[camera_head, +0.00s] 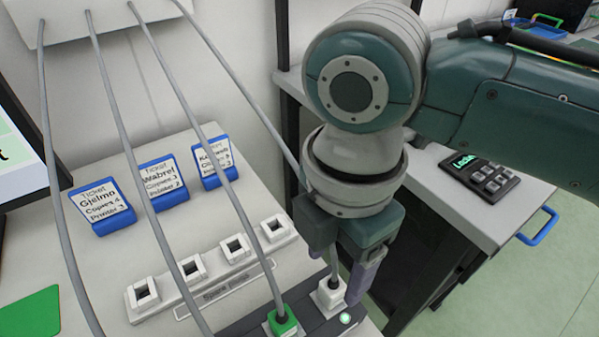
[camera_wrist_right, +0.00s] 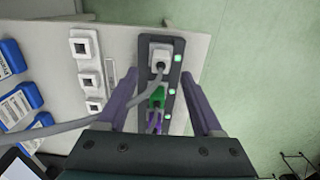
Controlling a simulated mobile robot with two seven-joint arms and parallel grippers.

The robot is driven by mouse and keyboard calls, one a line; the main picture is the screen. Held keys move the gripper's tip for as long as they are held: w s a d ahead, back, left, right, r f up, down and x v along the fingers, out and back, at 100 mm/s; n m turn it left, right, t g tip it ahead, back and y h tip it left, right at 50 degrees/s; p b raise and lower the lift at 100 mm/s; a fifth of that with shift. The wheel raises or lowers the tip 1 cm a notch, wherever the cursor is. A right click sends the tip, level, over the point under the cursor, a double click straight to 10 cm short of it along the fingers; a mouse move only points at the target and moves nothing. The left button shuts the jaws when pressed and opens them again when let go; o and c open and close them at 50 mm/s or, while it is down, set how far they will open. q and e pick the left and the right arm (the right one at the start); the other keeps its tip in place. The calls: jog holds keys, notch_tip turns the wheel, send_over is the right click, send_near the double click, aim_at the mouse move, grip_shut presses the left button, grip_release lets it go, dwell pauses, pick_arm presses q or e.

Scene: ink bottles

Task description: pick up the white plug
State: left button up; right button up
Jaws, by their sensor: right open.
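The white plug (camera_head: 330,294) is seated at the far end of the dark socket strip (camera_head: 250,324), its grey cable rising from its top. In the wrist view the white plug (camera_wrist_right: 160,57) sits in the end socket, a little beyond the fingertips. My right gripper (camera_head: 345,275) points down just above and around the plug in the head view. My left gripper is not in view.
A green plug (camera_head: 282,320) sits beside the white one, and a purple plug (camera_wrist_right: 154,121) follows along the strip. A white row of empty sockets (camera_head: 215,262) and blue-framed tickets (camera_head: 163,183) lie to the left. Several grey cables hang across the table. A side counter holds a keypad (camera_head: 479,177).

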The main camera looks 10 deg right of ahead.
aim_at(334, 284)
notch_tip(334, 284, down, 5)
jog(key=shift+d+f+b, duration=0.1)
jog(key=shift+f+b, duration=0.1)
jog(key=shift+b, duration=0.45)
jog(key=shift+c, duration=0.2)
grip_shut()
